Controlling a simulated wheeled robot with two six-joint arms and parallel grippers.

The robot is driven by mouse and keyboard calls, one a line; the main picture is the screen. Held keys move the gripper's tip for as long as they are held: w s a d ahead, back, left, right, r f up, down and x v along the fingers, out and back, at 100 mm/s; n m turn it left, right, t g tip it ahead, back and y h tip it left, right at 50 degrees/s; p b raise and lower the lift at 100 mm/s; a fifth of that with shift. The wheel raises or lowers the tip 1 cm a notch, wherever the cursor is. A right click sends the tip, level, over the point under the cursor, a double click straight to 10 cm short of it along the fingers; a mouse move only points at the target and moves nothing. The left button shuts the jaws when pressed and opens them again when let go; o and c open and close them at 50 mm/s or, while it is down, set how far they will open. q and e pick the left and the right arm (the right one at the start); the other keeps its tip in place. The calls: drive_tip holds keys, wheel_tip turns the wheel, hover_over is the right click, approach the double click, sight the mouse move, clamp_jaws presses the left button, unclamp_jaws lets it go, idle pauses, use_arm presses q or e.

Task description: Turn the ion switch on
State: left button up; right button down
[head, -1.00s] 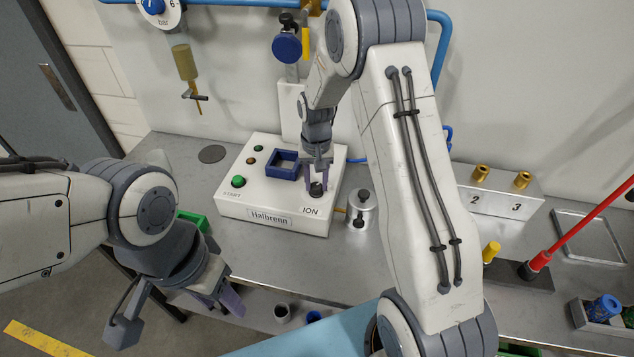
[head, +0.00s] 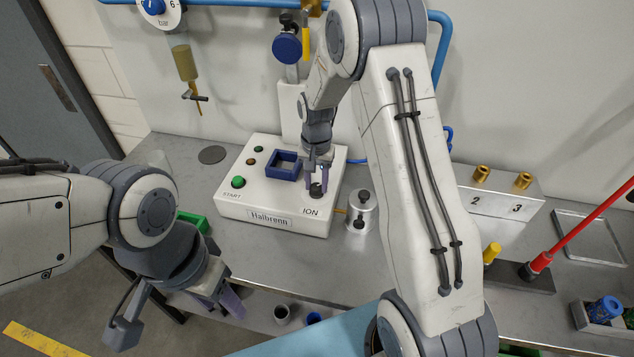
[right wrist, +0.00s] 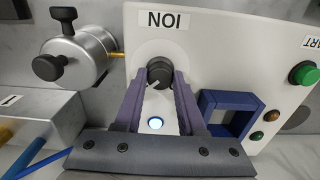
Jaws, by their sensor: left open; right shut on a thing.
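The ion switch (right wrist: 159,72) is a black round knob with a light pointer line, on the white Halbrenn box (head: 240,205) beside its ION label. It also shows in the head view (head: 316,190). In the right wrist view a lamp (right wrist: 155,123) near the knob glows white-blue. My right gripper (right wrist: 158,78) points down at the box, its purple fingers shut on the knob from both sides; it also shows in the head view (head: 318,178). The pointer line looks slanted. My left gripper (head: 225,303) is open and empty, low at the table's front left.
The box also carries a green START button (head: 238,182), small lamps and a blue square frame (head: 284,165). A metal cylinder with black knobs (head: 361,212) stands close on the right.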

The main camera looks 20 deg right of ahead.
sight(316, 187)
drive_tip(key=c, duration=0.5)
unclamp_jaws()
drive_tip(key=shift+r, duration=0.6)
wheel_tip(316, 187, up, 9)
drive_tip(key=b, duration=0.2)
drive_tip(key=shift+r, duration=0.2)
drive_tip(key=shift+s, duration=0.1)
